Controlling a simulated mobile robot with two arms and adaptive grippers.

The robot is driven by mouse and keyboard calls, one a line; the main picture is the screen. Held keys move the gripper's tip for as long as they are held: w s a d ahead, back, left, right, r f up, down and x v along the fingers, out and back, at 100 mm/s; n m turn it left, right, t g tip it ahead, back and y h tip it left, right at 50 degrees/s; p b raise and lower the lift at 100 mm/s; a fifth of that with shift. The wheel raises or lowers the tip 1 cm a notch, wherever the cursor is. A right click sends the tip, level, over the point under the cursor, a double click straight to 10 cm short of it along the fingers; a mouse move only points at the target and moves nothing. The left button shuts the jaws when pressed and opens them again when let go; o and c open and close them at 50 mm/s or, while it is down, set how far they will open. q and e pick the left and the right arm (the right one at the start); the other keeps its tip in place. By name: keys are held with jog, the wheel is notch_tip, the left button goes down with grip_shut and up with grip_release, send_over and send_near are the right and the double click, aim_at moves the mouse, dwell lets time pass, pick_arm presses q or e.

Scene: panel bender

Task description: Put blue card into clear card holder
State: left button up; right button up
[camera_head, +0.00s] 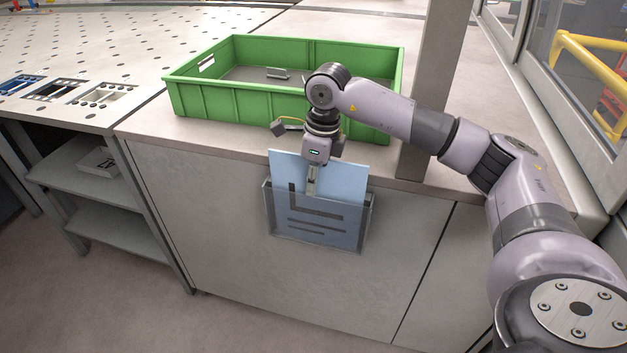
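The light blue card (345,178) stands upright at the front of the cabinet. Its lower part is inside the clear card holder (367,225), and dark printed lines show through the holder's front. Its upper part sticks out above the holder's rim. The clear holder is fixed on the cabinet's front face. My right gripper (313,188) points down at the card's upper middle, with its fingers over the card at the holder's rim. The fingers look close together on the card. My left gripper is not in view.
A green crate (225,104) with a small metal part (278,74) inside stands on the cabinet top behind my gripper. A grey post (440,80) rises to the right of the crate. A perforated table (90,45) and open shelves (120,225) are at left.

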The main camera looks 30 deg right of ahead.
jog(key=shift+o, duration=1)
jog(key=r, duration=0.8)
jog(key=s+d+r, duration=0.1)
jog(key=r, duration=0.3)
